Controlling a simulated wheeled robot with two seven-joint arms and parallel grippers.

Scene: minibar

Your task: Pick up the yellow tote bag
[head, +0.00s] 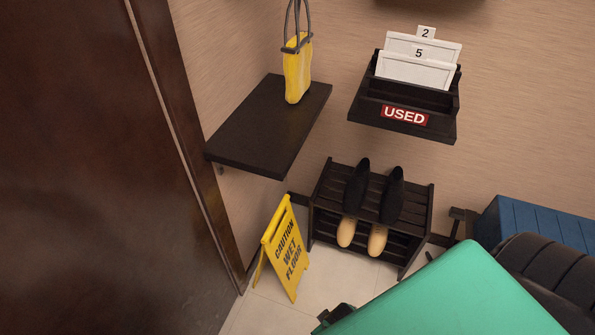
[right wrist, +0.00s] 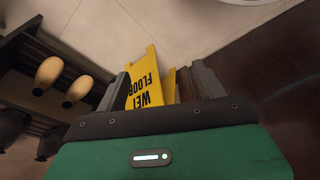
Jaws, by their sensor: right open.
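The yellow tote bag (head: 297,75) stands upright on a dark wall shelf (head: 250,140), towards its far end. Its two dark grey handles stick up and run to the top edge of the head view. The bag does not show in the right wrist view. My right gripper (right wrist: 160,86) is open, its two grey fingers apart, with the yellow wet floor sign seen beyond them; I cannot tell any contact. It is well below and away from the bag. My left gripper is not in view.
The yellow caution sign (head: 284,250) stands on the floor below the shelf. A shoe rack (head: 326,185) holds black and tan shoes. A wall holder marked USED (head: 404,115) is right of the bag. A dark door (head: 80,170) fills the left. A blue box (head: 545,226) stands at right.

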